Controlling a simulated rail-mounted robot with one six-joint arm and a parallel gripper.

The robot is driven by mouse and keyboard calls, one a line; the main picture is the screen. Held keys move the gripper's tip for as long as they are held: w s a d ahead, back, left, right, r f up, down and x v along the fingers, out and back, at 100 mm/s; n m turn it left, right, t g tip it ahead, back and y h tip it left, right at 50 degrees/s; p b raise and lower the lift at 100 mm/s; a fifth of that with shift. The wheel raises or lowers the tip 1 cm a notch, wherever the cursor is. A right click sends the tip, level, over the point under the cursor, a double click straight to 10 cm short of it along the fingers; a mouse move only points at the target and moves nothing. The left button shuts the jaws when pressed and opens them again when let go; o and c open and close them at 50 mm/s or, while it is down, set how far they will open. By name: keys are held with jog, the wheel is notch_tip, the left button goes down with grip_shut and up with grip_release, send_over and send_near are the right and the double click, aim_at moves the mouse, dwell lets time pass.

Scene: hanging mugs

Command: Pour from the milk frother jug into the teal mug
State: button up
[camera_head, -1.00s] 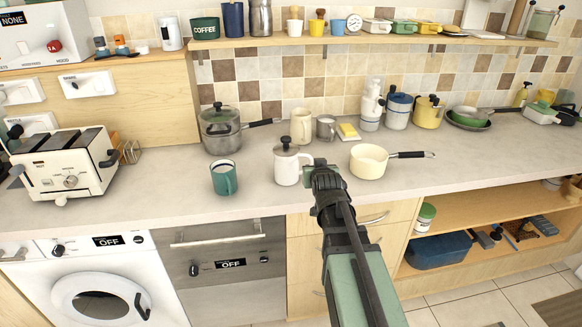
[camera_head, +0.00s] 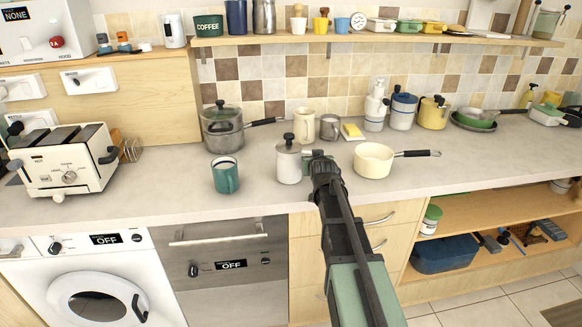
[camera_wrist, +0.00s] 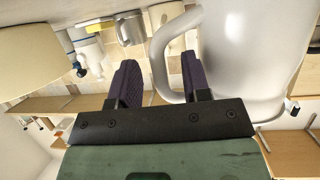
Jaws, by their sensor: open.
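The milk frother jug (camera_head: 289,165) is white with a black-knobbed lid and stands upright on the counter. In the wrist view its body (camera_wrist: 255,50) fills the upper right, and its loop handle (camera_wrist: 161,50) faces me. My gripper (camera_head: 311,163) is at the handle side of the jug, to its right. In the wrist view my gripper (camera_wrist: 158,75) is open, with the handle between its two dark fingers. Whether a finger touches the handle is not clear. The teal mug (camera_head: 226,179) stands upright on the counter, left of the jug, its handle toward the right.
A cream saucepan (camera_head: 373,161) stands right of my gripper. A lidded grey pot (camera_head: 222,135), a cream mug (camera_head: 304,124) and a metal cup (camera_head: 330,127) stand behind. A toaster (camera_head: 65,160) is far left. Counter between jug and teal mug is clear.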

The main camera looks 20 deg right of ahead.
jog(key=shift+c, duration=0.4)
grip_shut()
notch_tip(320, 180, up, 5)
jog(key=p, duration=0.5)
